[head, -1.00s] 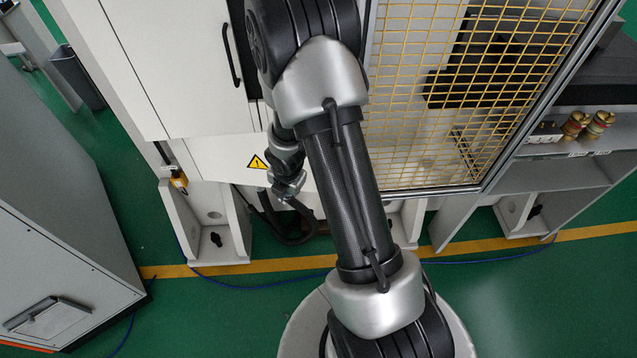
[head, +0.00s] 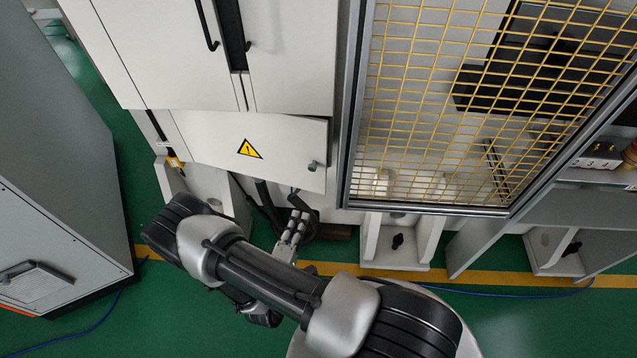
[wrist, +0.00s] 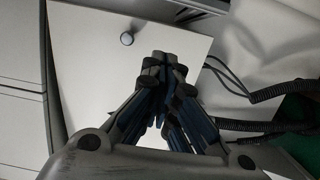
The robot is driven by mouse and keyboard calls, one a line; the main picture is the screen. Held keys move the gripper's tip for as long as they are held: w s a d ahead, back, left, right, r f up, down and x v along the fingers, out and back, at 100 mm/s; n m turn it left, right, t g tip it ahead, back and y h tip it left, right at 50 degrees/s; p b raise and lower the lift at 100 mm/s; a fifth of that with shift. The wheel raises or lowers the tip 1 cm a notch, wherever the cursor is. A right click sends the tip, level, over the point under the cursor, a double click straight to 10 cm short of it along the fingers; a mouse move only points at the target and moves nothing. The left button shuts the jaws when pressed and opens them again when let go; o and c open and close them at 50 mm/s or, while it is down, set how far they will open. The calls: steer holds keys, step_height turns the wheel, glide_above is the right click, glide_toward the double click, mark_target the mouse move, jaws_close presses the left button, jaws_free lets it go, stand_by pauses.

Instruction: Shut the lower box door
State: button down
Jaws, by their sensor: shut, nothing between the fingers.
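The lower box door (head: 210,140) is a white panel with a yellow warning triangle (head: 250,149), low on the white cabinet. It appears a little ajar, with its right edge standing out from the cabinet. A small round knob (head: 313,166) is near its right edge. My gripper (head: 299,216) is shut and empty, just below the door's lower right part in the head view. In the wrist view the door (wrist: 90,75) is behind my shut gripper (wrist: 164,62), with the knob (wrist: 127,39) to the upper left of the fingertips. I cannot tell whether the fingertips touch the door.
Upper cabinet doors (head: 140,50) with black handles are above. A yellow mesh guard (head: 430,120) stands to the right. Dark cables (head: 268,205) hang under the door, near my gripper. A grey cabinet (head: 55,190) is at the left. Green floor with a yellow line is in front.

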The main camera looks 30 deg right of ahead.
mark_target(317, 175)
steer(key=b+x, duration=0.1)
steer(key=x, duration=1.2)
steer(key=shift+w+d+b, duration=0.25)
steer(key=shift+d+b, duration=0.05)
steer(key=b+x, duration=0.1)
steer(key=x, duration=0.4)
steer(key=shift+d+f+b, duration=0.15)
steer(key=shift+d+b, duration=0.05)
steer(key=shift+b, duration=0.2)
steer(key=shift+w+d, duration=0.15)
steer(key=shift+w, duration=0.1)
